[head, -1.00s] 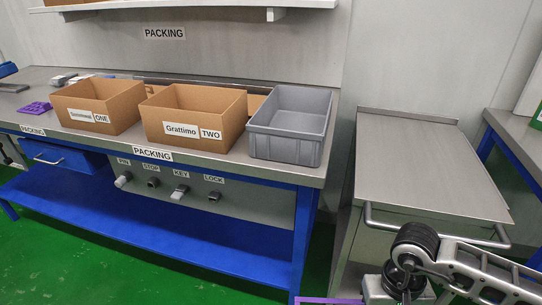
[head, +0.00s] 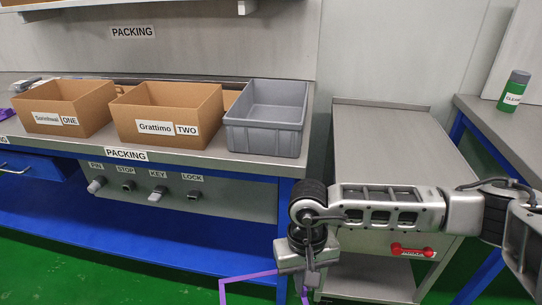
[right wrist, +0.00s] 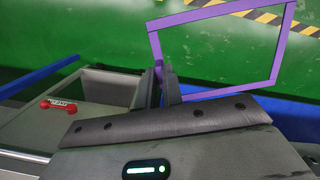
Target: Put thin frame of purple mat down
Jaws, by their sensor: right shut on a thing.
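The thin purple frame (head: 249,275) shows at the bottom of the head view, partly cut off by the picture edge. In the right wrist view the frame (right wrist: 222,10) is an open, thin, four-sided outline, tilted, with green floor seen through it. My right gripper (head: 309,283) points down and is shut on one side of the frame. In the right wrist view its fingers (right wrist: 163,84) meet at the frame's lower left corner. The frame hangs in the air in front of the bench. My left gripper is not in view.
The packing bench (head: 205,158) bears cardboard boxes ONE (head: 90,122) and TWO (head: 188,132) and a grey bin (head: 263,142). A bare-topped steel cabinet (head: 385,130) stands to the right. A red handle (head: 411,251) shows below its top. A green bottle (head: 513,92) stands on the right-hand bench.

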